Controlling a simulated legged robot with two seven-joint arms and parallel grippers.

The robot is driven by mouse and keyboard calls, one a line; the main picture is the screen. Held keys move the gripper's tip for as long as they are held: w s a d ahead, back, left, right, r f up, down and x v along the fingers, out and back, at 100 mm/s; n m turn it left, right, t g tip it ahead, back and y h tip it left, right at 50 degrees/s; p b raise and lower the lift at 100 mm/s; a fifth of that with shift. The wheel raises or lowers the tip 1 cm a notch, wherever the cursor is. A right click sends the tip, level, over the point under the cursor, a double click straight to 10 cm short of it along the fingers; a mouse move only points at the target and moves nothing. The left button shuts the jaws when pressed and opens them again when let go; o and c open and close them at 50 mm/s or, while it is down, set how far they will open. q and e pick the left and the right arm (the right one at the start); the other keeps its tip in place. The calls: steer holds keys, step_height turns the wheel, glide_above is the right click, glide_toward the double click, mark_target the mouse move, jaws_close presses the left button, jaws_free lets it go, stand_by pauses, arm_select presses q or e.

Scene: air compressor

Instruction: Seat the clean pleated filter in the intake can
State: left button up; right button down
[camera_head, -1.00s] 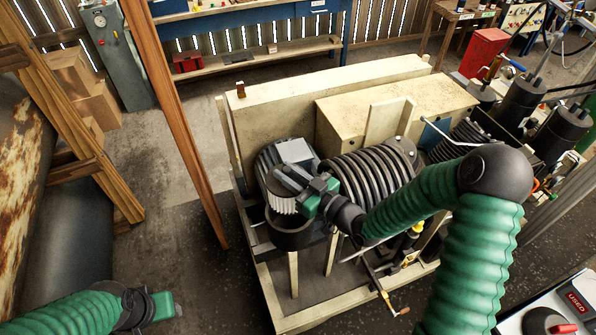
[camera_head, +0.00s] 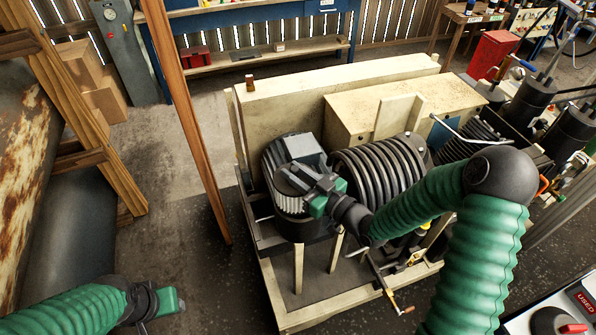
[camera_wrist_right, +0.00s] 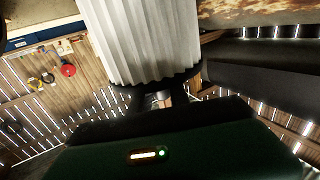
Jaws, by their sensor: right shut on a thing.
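The pale pleated filter (camera_wrist_right: 145,40) fills the top middle of the right wrist view, with its dark end cap toward my jaws. In the head view the filter (camera_head: 289,205) shows partly below a dark cap, over the mouth of the black intake can (camera_head: 305,230). Filter and gripper cover the mouth, so I cannot tell how far the filter is inside. My right gripper (camera_head: 318,191) is shut on the filter from above. My left gripper (camera_head: 165,302) is far off at the lower left, apart from everything; its jaw opening is unclear.
The finned motor (camera_head: 303,150) stands just behind the can, and the ribbed black compressor part (camera_head: 375,170) is to its right. The wooden frame (camera_head: 290,316) surrounds the machine. A wooden post (camera_head: 186,110) rises at the left.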

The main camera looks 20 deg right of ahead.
steer(key=shift+d+f, duration=0.1)
steer(key=shift+d, duration=0.9)
steer(key=shift+a, duration=1.1)
steer(key=shift+d, duration=0.75)
arm_select(q)
steer(key=shift+d+f, duration=0.1)
steer(key=shift+d, duration=0.25)
arm_select(e)
steer(key=shift+a, duration=0.2)
arm_select(q)
steer(key=shift+d+f, duration=0.1)
arm_select(e)
steer(key=shift+d+f, duration=0.15)
